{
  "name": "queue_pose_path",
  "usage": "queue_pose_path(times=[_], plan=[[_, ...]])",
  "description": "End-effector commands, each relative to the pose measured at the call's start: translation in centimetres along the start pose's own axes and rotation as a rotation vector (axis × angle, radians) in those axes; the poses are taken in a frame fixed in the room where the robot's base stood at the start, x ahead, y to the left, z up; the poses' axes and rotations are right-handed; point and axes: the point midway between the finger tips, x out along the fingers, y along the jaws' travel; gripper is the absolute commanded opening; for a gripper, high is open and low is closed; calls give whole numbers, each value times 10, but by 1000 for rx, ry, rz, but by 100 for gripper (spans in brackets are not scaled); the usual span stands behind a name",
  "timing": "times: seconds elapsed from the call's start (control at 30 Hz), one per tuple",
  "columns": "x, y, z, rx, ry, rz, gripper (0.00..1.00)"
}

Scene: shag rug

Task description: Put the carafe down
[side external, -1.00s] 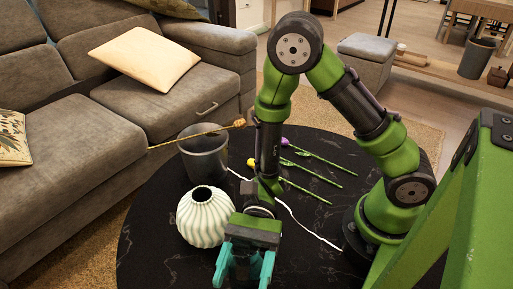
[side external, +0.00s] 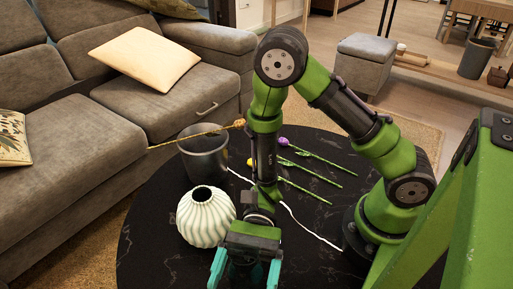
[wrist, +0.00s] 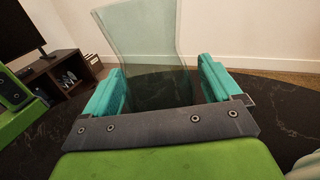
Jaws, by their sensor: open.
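The carafe (wrist: 148,60) is a tall, clear, slightly grey-green glass vessel. In the wrist view it stands between the two teal fingers of my gripper (wrist: 160,85), with gaps visible on both sides. Its lower part is hidden behind the gripper's grey bar. In the side view my gripper (side external: 245,272) is low over the front of the round black table (side external: 165,262), its fingers spread; the glass is hard to make out there. I cannot see the carafe's base or its contact with the table.
A white ribbed vase (side external: 206,218) stands just left of my gripper. Several flower stems (side external: 312,178) lie on the table behind my arm. A grey sofa (side external: 75,190) is at left.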

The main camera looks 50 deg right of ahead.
Motion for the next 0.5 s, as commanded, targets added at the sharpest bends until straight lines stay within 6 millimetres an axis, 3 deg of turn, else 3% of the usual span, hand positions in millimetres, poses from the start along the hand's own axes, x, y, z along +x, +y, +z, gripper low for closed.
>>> queue_pose_path(times=[0.17,0.5], plan=[[-5,-1,3,0,0,-5,91],[-74,-1,3,-2,0,-9,91]])
